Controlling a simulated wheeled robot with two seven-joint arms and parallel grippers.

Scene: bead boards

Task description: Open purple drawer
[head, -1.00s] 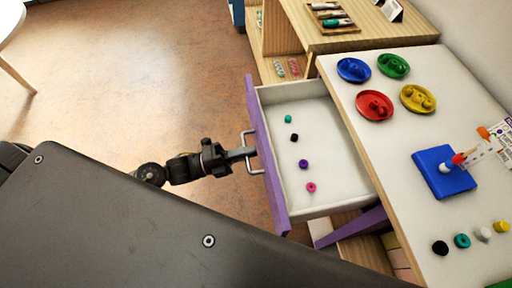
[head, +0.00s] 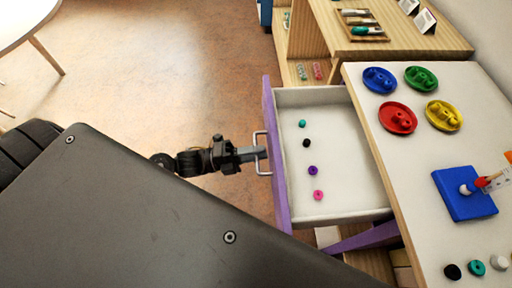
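The purple drawer (head: 273,140) stands pulled well out from under the white table top (head: 385,125). Its white inside (head: 340,150) shows several small beads in a row: teal, black, purple and pink. A metal handle (head: 259,168) sits on the drawer's purple front. My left gripper (head: 258,153) is at the handle, its fingers on the bar; it looks shut on it, though the fingertips are partly hidden. My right gripper is not in view.
Blue, green, red and yellow dishes (head: 397,118) and a blue board (head: 464,195) with a beaded peg stand on the table. A wooden shelf (head: 320,35) is behind. Open floor (head: 160,80) lies to the left.

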